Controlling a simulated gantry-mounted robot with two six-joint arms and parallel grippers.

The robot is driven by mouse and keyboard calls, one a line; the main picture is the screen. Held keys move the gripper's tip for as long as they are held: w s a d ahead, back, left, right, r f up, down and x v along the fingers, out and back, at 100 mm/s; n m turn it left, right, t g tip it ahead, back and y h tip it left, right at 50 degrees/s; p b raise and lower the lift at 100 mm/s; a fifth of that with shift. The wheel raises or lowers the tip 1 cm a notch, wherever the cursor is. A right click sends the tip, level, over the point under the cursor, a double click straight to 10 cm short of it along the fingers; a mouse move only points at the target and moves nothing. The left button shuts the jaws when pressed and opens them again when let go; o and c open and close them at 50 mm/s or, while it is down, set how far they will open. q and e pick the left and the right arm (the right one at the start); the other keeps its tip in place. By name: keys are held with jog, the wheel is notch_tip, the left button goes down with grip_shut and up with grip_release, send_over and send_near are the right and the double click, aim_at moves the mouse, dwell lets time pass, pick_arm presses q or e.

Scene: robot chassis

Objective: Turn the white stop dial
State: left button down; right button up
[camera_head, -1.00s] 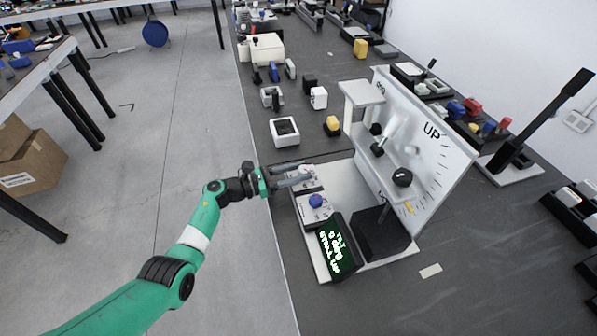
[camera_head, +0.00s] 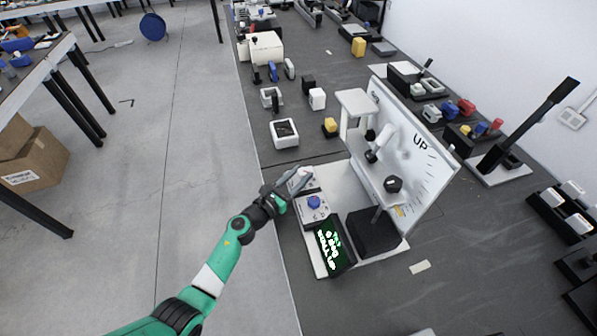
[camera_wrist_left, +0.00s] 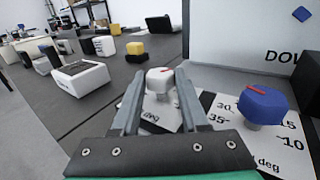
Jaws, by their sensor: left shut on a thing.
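The white stop dial (camera_wrist_left: 160,80), a small white knob with a red mark on top, shows in the left wrist view between my left gripper's fingers (camera_wrist_left: 158,92). My left gripper (camera_head: 299,179) is shut on the dial at the far end of the control strip, and in the head view its fingers largely hide it. A blue dial (camera_head: 314,202) with a red mark stands nearer on the same strip; in the wrist view this blue dial (camera_wrist_left: 264,104) sits by a printed degree scale. My right gripper is not in view.
A white upright panel (camera_head: 418,165) marked "UP" rises to the right. A white box with a dark top (camera_head: 284,142) lies just beyond the rig. Open floor (camera_head: 195,130) lies left of the table.

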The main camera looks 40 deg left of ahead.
pick_arm(q)
jog(key=shift+d+n+g+y, duration=0.15)
jog(key=shift+n+g+y, duration=0.15)
jog(key=shift+n+y, duration=1)
jog(key=shift+y, duration=0.4)
jog(key=shift+c, duration=2.1)
grip_release()
jog(key=shift+s, duration=0.3)
jog(key=p+v, duration=0.2)
jog(key=v, duration=0.9)
jog(key=shift+p, duration=0.35)
